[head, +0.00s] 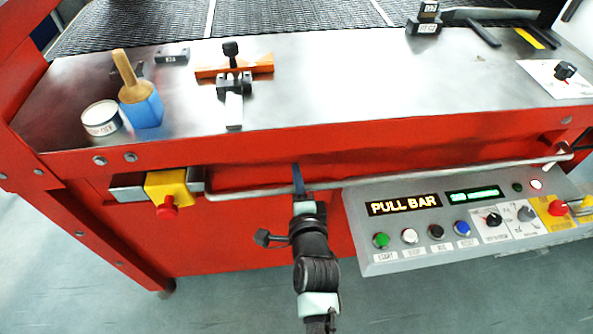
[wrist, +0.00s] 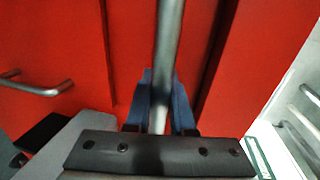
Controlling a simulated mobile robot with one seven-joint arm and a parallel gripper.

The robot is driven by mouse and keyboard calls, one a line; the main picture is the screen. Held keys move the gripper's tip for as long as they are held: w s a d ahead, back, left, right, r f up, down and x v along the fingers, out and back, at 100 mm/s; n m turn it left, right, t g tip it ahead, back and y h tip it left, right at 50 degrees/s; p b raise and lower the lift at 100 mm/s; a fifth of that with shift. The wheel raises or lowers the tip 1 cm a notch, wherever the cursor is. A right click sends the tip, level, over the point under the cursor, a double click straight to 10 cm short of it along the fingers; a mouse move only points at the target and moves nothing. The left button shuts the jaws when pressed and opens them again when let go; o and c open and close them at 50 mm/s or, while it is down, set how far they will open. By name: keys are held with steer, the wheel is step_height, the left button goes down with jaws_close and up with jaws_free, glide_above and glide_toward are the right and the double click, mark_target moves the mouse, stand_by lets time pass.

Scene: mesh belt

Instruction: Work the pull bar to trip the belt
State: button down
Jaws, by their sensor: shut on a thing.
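The pull bar (head: 400,174) is a long thin grey metal bar along the red front of the machine, below the table edge. Its left end bends near the yellow switch box, and its right end is at a bracket near the table's right corner. My gripper (head: 298,184) reaches up to the bar left of its middle. In the wrist view the bar (wrist: 169,40) runs between the two blue fingers of my gripper (wrist: 160,105), which are shut on it. The control panel (head: 405,204) shows the lit words "PULL BAR".
A yellow box with a red button (head: 168,190) is left of my gripper. The panel's buttons are close on the right. On the steel table (head: 330,90) are a blue-and-wood brush (head: 140,100), a round tin (head: 101,118) and a clamp (head: 232,85). The mesh belt (head: 290,15) lies behind.

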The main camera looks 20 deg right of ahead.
steer(key=shift+s+f, duration=0.1)
steer(key=shift+f, duration=0.1)
steer(key=c, duration=1.1)
jaws_free()
steer(key=shift+o, duration=0.2)
steer(key=p+v, duration=0.1)
steer(key=v, duration=1.2)
steer(key=shift+r+p, duration=0.15)
steer(key=shift+p, duration=0.2)
